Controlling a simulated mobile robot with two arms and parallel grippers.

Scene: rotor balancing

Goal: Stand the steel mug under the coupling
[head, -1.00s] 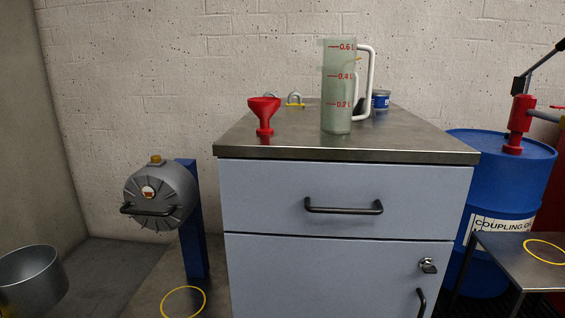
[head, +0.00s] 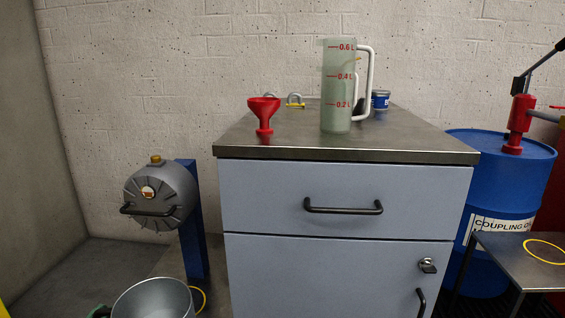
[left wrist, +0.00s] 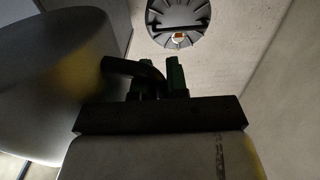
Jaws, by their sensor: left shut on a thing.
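The steel mug (head: 152,302) is at the bottom of the head view, open side up, its lower part cut off by the frame edge. The coupling (head: 158,196) is a grey ribbed round housing on a blue post, above and slightly behind the mug in the picture. A green tip of my left gripper (head: 100,312) shows at the mug's left side. In the left wrist view, my left gripper (left wrist: 158,78) is shut on the dark handle of the mug (left wrist: 50,72). The coupling (left wrist: 181,20) shows beyond it. Whether the mug touches the surface below cannot be seen. My right gripper is not visible.
A yellow ring (head: 201,299) under the coupling is partly covered by the mug. The grey cabinet (head: 335,270) stands close on the right, carrying a red funnel (head: 263,113) and a measuring jug (head: 337,90). A blue drum (head: 500,180) stands at far right.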

